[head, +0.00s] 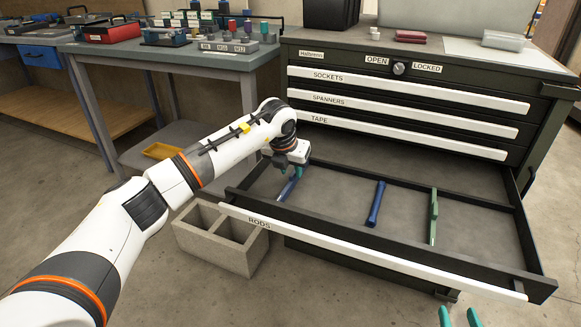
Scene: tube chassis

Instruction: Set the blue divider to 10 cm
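An open drawer labelled RODS (330,248) holds two blue bars and a green one. One blue bar (289,188) lies at the left, just under my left gripper (283,163). The other blue bar (376,204) lies near the middle, and the green bar (433,217) is to its right. I cannot tell which blue piece, if either, is the blue divider; no scale is readable. My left gripper points down into the drawer's left end; whether its fingers touch the bar is unclear. My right gripper (459,317) shows only two teal fingertips, spread apart and empty, before the drawer front.
Closed drawers labelled SOCKETS, SPANNERS and TAPE (400,135) sit above the open one. A hollow concrete block (215,245) stands on the floor beneath the drawer's left front. A grey bench (170,55) with tools stands behind my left arm.

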